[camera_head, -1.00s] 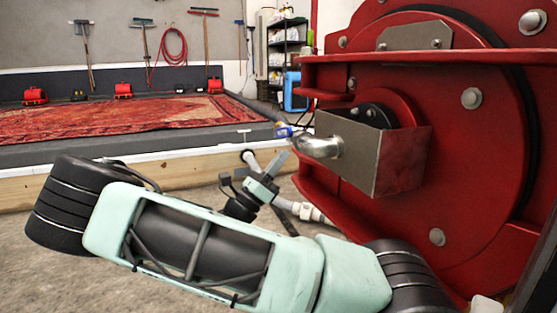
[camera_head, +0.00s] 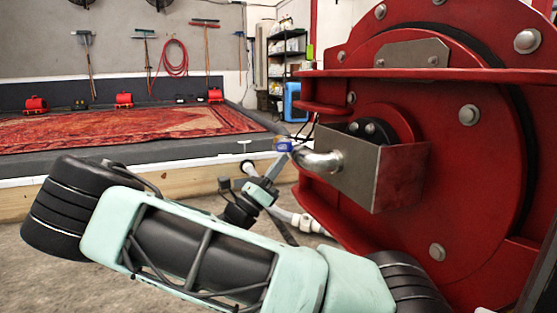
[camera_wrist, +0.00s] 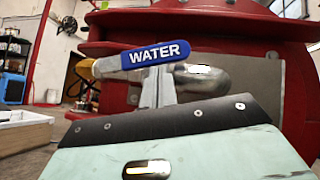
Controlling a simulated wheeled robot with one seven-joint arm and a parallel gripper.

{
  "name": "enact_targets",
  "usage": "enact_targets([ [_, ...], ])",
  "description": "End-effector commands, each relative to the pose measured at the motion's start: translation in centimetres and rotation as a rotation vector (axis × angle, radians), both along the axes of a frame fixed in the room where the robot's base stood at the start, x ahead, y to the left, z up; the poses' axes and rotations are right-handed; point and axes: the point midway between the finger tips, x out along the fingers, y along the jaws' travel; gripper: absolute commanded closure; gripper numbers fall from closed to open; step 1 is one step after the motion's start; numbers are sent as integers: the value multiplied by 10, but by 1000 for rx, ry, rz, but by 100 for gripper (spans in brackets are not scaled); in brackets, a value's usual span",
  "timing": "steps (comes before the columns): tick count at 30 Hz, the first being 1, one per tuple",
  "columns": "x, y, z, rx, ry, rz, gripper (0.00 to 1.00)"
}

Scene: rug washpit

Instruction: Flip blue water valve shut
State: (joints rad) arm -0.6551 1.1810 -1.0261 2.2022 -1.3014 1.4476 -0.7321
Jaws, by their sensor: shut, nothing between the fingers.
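The blue water valve handle (camera_wrist: 156,54), lettered WATER, lies nearly level across the wrist view, with a yellowish fitting at its left end. It is a small blue spot in the head view (camera_head: 284,146), at the end of the bent silver pipe (camera_head: 318,160). My gripper (camera_wrist: 157,88) is shut and empty, its fingers rising to just under the handle in the wrist view. In the head view my gripper (camera_head: 277,166) is just below and left of the handle. I cannot tell whether the fingertips touch it.
The big red drum machine (camera_head: 463,150) with its metal box (camera_head: 375,170) fills the right side, close to my arm. A white hose fitting (camera_head: 309,225) hangs below the pipe. A patterned rug (camera_head: 120,127) lies on a raised platform behind. Bare floor is at the left.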

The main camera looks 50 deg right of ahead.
Motion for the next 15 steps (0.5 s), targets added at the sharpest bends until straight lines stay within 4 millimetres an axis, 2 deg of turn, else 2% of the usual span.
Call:
enact_targets([
  [1,0,0,5,3,7,0,100],
  [15,-1,1,7,21,38,0,100],
])
